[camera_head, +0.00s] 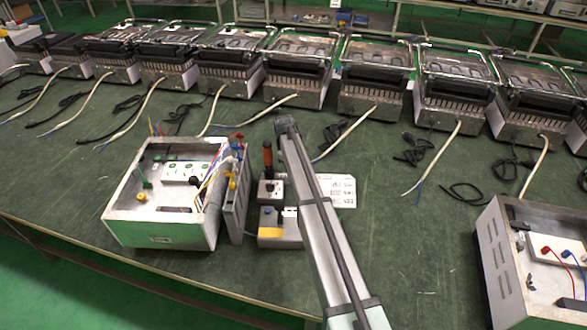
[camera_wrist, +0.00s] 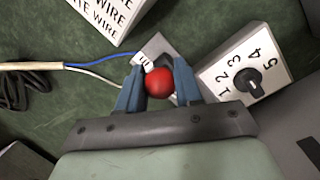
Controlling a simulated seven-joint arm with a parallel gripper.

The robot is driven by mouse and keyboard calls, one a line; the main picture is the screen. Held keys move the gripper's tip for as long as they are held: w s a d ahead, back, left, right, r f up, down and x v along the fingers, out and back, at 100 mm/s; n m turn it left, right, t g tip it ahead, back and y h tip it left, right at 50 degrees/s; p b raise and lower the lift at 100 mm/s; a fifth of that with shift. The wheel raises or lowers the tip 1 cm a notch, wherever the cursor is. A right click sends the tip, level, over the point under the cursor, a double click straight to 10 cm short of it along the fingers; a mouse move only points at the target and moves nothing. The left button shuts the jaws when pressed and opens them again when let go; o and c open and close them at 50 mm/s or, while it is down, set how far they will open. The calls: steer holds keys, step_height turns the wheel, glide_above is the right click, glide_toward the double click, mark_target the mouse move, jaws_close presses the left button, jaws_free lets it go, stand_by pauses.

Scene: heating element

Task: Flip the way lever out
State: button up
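A round red knob (camera_wrist: 159,83) is between the two blue fingers of my gripper (camera_wrist: 158,68) in the wrist view. It hides most of the lever's stem. The fingers stand one on each side of the knob, very near it. I cannot tell whether both press on it. A small grey box (camera_wrist: 152,49) with a partly hidden dark label lies just behind the knob. In the head view my arm covers this spot, and the red knob cannot be made out there.
A white box with a black dial (camera_wrist: 254,80) numbered 1 to 5 is close to the right finger. A white card printed "WIRE" (camera_wrist: 112,14) lies beyond. In the head view an open white case (camera_head: 122,205) stands left, another case (camera_head: 497,255) right. Heaters (camera_head: 375,75) line the back.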

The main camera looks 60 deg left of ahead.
steer(key=o, duration=0.4)
step_height(320, 180, up, 14)
steer(key=s+a, duration=0.1)
steer(key=shift+s+a+f, duration=0.15)
steer(key=shift+s+f, duration=0.05)
steer(key=shift+s, duration=0.2)
stand_by(0.3)
